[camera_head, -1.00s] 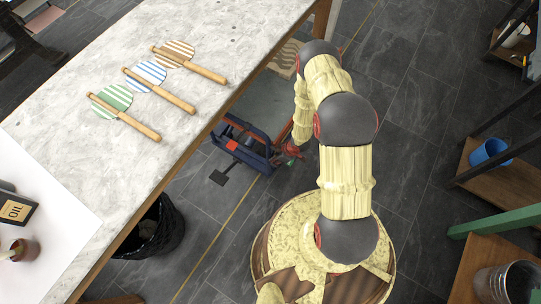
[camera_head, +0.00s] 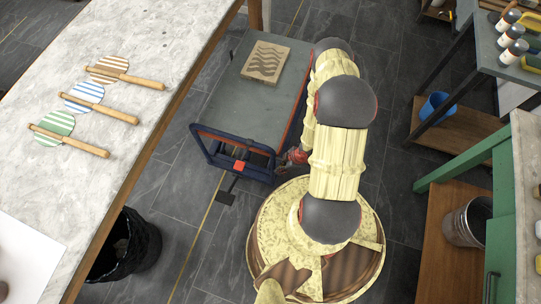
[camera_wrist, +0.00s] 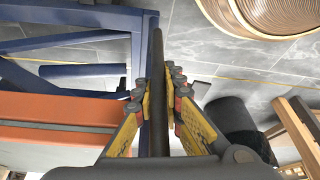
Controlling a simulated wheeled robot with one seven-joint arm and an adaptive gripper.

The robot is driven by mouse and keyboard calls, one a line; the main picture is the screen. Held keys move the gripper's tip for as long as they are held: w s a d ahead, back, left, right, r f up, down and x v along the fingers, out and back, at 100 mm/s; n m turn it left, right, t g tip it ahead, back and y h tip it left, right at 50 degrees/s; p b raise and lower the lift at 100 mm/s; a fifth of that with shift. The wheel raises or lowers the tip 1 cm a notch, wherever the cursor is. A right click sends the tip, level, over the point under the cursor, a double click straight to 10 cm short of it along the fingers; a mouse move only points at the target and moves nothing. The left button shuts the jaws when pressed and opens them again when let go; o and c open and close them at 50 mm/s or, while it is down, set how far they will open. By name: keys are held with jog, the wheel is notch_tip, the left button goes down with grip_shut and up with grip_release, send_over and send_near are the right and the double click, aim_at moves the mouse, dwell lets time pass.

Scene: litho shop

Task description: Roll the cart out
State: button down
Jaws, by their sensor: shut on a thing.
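The cart (camera_head: 225,105) is a low cart with a grey deck, red-orange edges and a blue tubular frame at its near end. It stands on the floor along the right side of the long pale-topped table (camera_head: 105,165), most of its deck in plain view. A carved wooden block (camera_head: 265,62) with wavy grooves lies on the deck. My gripper (camera_head: 296,157) is at the cart's near right corner, partly hidden by my arm. In the wrist view my gripper's yellow-padded fingers (camera_wrist: 160,105) are closed around a dark bar (camera_wrist: 157,65) beside the blue frame.
A black bin (camera_head: 130,245) stands by the table's near edge. To the right are a shelf with a blue cup (camera_head: 437,106), a metal bucket (camera_head: 468,222) and a green bench (camera_head: 465,157). Dark tiled floor is free between the cart and the shelves.

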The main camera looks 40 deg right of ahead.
jog(key=shift+s+d, duration=0.65)
jog(key=shift+d, duration=0.35)
jog(key=shift+r, duration=0.1)
jog(key=c, duration=2.1)
grip_release()
jog(key=shift+o, duration=1.3)
jog(key=shift+s+a, duration=0.15)
jog(key=shift+s, duration=0.05)
jog(key=v, duration=1.1)
jog(key=shift+s+r, duration=0.2)
jog(key=shift+r, duration=0.15)
